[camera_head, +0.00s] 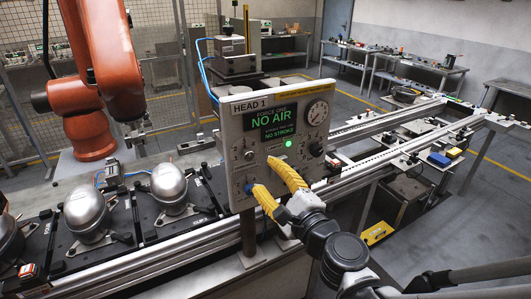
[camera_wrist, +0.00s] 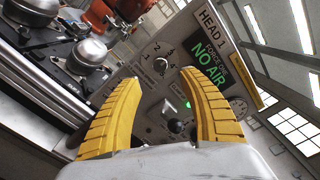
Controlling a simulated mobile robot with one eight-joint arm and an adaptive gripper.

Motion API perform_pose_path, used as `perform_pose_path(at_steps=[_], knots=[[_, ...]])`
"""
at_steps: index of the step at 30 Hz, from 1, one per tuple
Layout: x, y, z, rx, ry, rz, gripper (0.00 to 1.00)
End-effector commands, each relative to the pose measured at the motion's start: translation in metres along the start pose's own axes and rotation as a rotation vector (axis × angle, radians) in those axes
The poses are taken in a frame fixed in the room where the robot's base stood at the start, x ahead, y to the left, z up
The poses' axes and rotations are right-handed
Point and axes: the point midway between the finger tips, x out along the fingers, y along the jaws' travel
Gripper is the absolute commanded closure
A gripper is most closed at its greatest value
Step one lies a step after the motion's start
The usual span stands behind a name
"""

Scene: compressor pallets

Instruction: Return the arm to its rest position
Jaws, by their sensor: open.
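My gripper (camera_head: 277,190) has yellow ribbed fingers and stands open in front of the HEAD 1 control panel (camera_head: 237,158). In the wrist view the two fingers (camera_wrist: 160,100) are spread apart with nothing between them, and the panel (camera_wrist: 150,82) lies just beyond. The panel's green screen (camera_head: 272,122) reads NO AIR and NO STROKE. A green lamp (camera_head: 288,144) is lit. A blue knob (camera_head: 250,188) sits at the panel's lower left, close to the left finger. I cannot tell whether a fingertip touches the panel. My arm reaches in from the lower right.
Silver compressors (camera_head: 168,182) on black pallets stand on the conveyor at left. An orange robot arm (camera_head: 95,75) stands behind them. Conveyor rails (camera_head: 370,165) run to the back right. A yellow box (camera_head: 377,233) lies below. Workbenches (camera_head: 400,65) line the wall. Open floor lies at right.

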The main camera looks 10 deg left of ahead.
Motion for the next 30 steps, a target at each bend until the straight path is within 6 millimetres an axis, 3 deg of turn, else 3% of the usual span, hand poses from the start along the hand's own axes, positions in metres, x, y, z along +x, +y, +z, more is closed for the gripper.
perform_pose_path(at_steps=[4,14,17,20,23,26,30], knots=[[-0.012,0.000,0.000,0.000,0.001,0.000,0.50],[-0.014,0.000,0.000,-0.005,0.000,0.001,0.50],[-0.017,0.002,-0.002,-0.075,0.000,0.020,0.50],[-0.029,0.008,-0.008,-0.275,0.000,0.086,0.50],[-0.052,0.023,-0.025,-0.576,0.006,0.218,0.50],[-0.090,0.045,-0.056,-0.897,0.018,0.414,0.50],[-0.162,0.069,-0.110,-1.260,0.036,0.742,0.50]])
